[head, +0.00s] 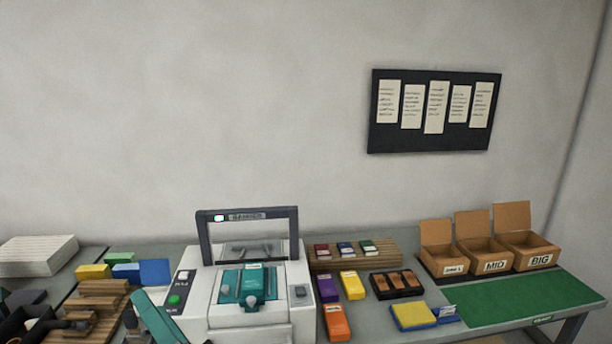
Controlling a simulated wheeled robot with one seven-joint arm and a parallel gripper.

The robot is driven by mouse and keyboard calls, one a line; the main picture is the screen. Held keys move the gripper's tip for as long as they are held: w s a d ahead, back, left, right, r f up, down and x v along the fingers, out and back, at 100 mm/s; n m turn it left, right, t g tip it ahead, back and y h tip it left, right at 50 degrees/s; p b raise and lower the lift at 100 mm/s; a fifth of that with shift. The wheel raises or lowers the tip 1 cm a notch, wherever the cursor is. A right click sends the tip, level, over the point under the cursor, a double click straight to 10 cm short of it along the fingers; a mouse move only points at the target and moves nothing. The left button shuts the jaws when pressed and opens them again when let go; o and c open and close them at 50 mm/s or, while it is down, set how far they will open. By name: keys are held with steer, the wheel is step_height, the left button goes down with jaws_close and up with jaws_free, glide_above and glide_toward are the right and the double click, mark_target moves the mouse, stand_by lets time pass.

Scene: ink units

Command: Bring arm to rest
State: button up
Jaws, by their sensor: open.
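I cannot make out my gripper in the head view. Dark shapes (22,327) at the lower left corner are cut off by the frame, and I cannot tell what they are. A slanted teal piece (155,318) stands in front of the white machine (218,318) at the bottom edge; I cannot tell whether it belongs to the machine. The machine has a teal unit (243,284) in its bed, a dark upright frame (205,240) and a green button (175,300).
Purple (327,288), yellow (353,285) and orange (337,322) units lie right of the machine, near a black tray (372,288). A wooden rack (385,259) is behind. Three open cardboard boxes (484,258) stand at the right. The green mat (530,298) is largely bare.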

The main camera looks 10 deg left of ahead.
steer(key=s+d+f+m+t+h, duration=0.3)
steer(key=d+f+h, duration=0.5)
steer(key=f, duration=0.4)
steer(key=s+d+f+m+t+h, duration=0.35)
steer(key=d+f+h, duration=0.35)
steer(key=d+f, duration=0.4)
steer(key=s+d+f+n+g+h, duration=0.1)
steer(key=s+d+f+n, duration=0.2)
steer(key=s, duration=0.4)
steer(key=s+d+f+n+g+h, duration=0.1)
steer(key=s+d+f+n, duration=0.2)
steer(key=s+d, duration=0.2)
steer(key=s+d+f+n+g+h, duration=0.1)
steer(key=s+d+f+n, duration=0.2)
steer(key=s, duration=0.7)
steer(key=shift+d+f+h, duration=0.4)
steer(key=shift+d+f, duration=0.2)
